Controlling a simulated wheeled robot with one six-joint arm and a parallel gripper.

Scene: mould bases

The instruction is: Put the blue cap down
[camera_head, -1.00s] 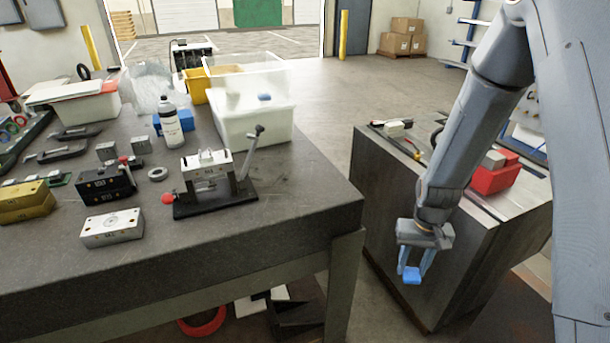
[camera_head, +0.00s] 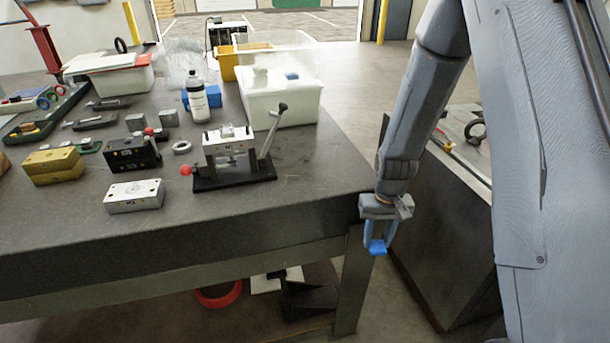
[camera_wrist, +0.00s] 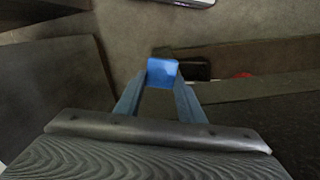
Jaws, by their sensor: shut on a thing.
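The blue cap (camera_head: 377,247) is between the fingertips of my gripper (camera_head: 376,240), which is shut on it. It hangs over open floor, just off the right front corner of the dark workbench (camera_head: 290,222), slightly below the height of the bench top. In the wrist view the cap (camera_wrist: 162,72) sits at the tips of both blue fingers, with the floor behind it.
On the bench stand a clamp fixture (camera_head: 232,157), a silver block (camera_head: 134,196), a white bin (camera_head: 285,104), a spray bottle (camera_head: 198,100) and a gold block (camera_head: 53,166). The bench's front right top is bare. A second dark cabinet (camera_head: 445,240) stands at right. A red ring (camera_head: 219,298) lies beneath the bench.

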